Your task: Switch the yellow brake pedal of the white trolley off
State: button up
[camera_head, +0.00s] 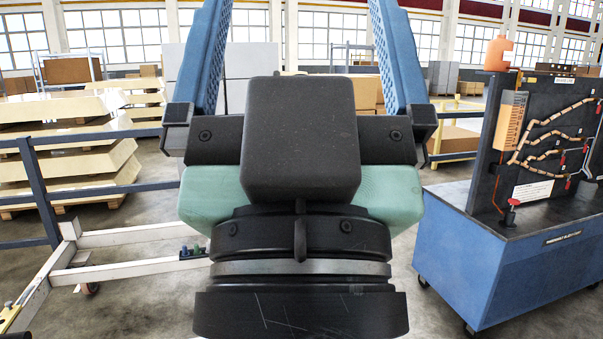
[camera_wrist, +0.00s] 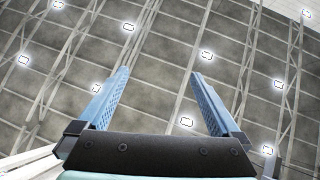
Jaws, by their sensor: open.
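My gripper (camera_head: 299,8) fills the middle of the head view, its two blue fingers pointing up and spread wide apart with nothing between them. In the wrist view my gripper (camera_wrist: 159,74) is also open and empty, facing the ceiling. Part of a white trolley frame (camera_head: 140,237) stands low on the floor at the left of the head view, with a caster below it. My gripper hides what lies to its right. A small yellow part (camera_head: 9,317) shows at the lower left edge; I cannot tell whether it is the brake pedal.
A blue cabinet (camera_head: 480,262) with a dark board of pipes stands close on the right. A dark blue railing (camera_head: 38,190) runs behind the trolley, with stacked cream panels (camera_head: 75,150) on pallets beyond it. Bare floor (camera_head: 150,300) shows at the lower left.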

notch_tip(320, 180, up, 9)
jog(key=p, duration=0.6)
jog(key=shift+f, duration=0.2)
